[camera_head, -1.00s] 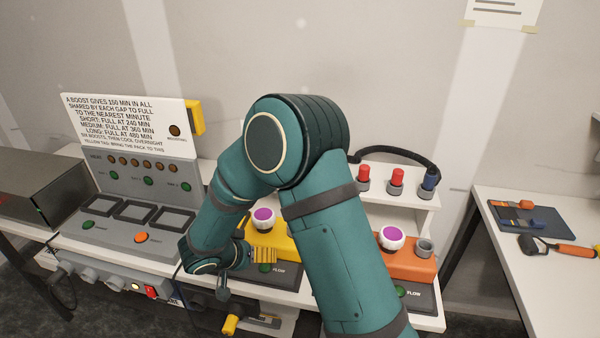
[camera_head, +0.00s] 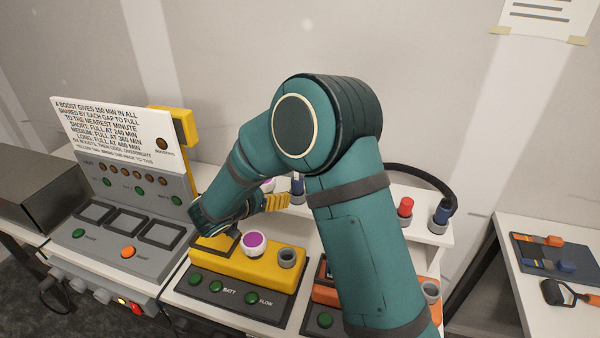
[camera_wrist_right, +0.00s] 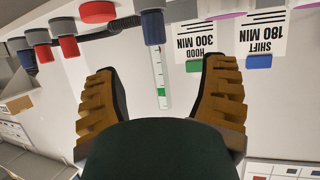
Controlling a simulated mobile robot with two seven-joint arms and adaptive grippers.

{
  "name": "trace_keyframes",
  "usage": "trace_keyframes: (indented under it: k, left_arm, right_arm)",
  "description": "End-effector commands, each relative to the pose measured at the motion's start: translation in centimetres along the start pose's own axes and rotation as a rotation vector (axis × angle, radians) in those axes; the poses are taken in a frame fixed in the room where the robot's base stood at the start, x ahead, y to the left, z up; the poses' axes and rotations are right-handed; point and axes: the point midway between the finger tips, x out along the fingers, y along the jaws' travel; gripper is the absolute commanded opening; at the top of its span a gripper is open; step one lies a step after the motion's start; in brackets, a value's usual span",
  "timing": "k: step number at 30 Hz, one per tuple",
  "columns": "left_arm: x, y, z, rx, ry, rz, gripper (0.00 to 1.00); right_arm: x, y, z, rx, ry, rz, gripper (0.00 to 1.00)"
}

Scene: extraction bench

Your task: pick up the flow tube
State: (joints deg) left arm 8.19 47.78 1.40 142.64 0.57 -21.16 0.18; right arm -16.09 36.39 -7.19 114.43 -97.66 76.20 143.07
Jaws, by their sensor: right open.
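The flow tube shows in the right wrist view as a clear, marked tube (camera_wrist_right: 161,80) with a green band and a dark blue end (camera_wrist_right: 153,27). In the head view what seems to be its dark blue part (camera_head: 298,187) stands at the back shelf, partly behind my arm. My right gripper (camera_head: 277,202) has yellow ribbed fingers and reaches toward it from the left. In the wrist view my right gripper (camera_wrist_right: 162,100) is open, with the tube seen between its spread fingers. I cannot tell whether either finger touches it. My left gripper is out of view.
A yellow unit (camera_head: 265,272) with a purple-topped white knob stands below the gripper. An orange unit (camera_head: 325,295) is partly behind my arm. A red-topped plug (camera_head: 405,207) and a blue one (camera_head: 442,212) stand on the shelf. A grey charger panel (camera_head: 130,235) is at left.

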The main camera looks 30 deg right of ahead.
Motion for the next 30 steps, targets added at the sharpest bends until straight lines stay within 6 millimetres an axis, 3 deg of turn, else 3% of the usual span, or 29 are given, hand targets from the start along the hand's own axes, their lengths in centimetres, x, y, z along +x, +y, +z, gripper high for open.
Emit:
trace_keyframes:
  k: [9, 20, 30]
  left_arm:
    - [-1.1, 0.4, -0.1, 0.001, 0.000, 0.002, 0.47]
    - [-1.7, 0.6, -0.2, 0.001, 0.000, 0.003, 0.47]
    - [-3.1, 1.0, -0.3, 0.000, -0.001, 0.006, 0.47]
  right_arm:
    - [5.9, 0.2, 0.0, 0.000, -0.002, 0.005, 0.72]
    - [8.3, 0.4, 0.0, -0.002, -0.001, 0.004, 0.72]
    - [12.5, 1.0, 0.1, -0.001, -0.001, 0.003, 0.72]
